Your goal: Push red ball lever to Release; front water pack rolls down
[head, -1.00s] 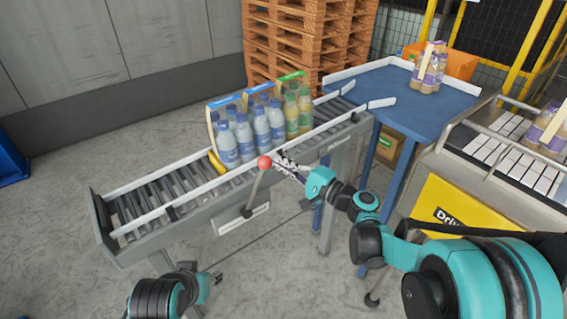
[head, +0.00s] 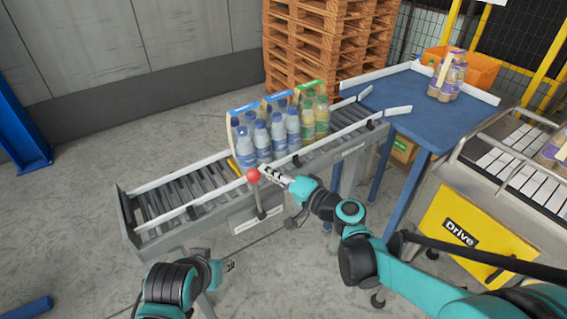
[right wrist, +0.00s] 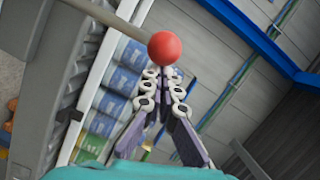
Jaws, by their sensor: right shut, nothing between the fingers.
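The red ball (head: 253,175) tops a grey lever (head: 259,199) on the near side of the roller conveyor; the lever leans left. My right gripper (head: 267,171) is shut and empty, its tips at the ball's right side. In the right wrist view the closed fingertips (right wrist: 165,73) meet or nearly meet the ball (right wrist: 164,48); contact is unclear. The front water pack (head: 245,147), blue-labelled bottles, stands upright on the rollers behind a yellow stop (head: 234,165). My left gripper (head: 229,266) hangs low before the conveyor; its jaws are too small to judge.
A second water pack (head: 279,127) and a green-labelled pack (head: 313,115) stand behind the front one. The conveyor's lower left rollers (head: 180,197) are empty. A blue table (head: 420,105) with a bottle pack and wooden pallets (head: 325,45) stand behind.

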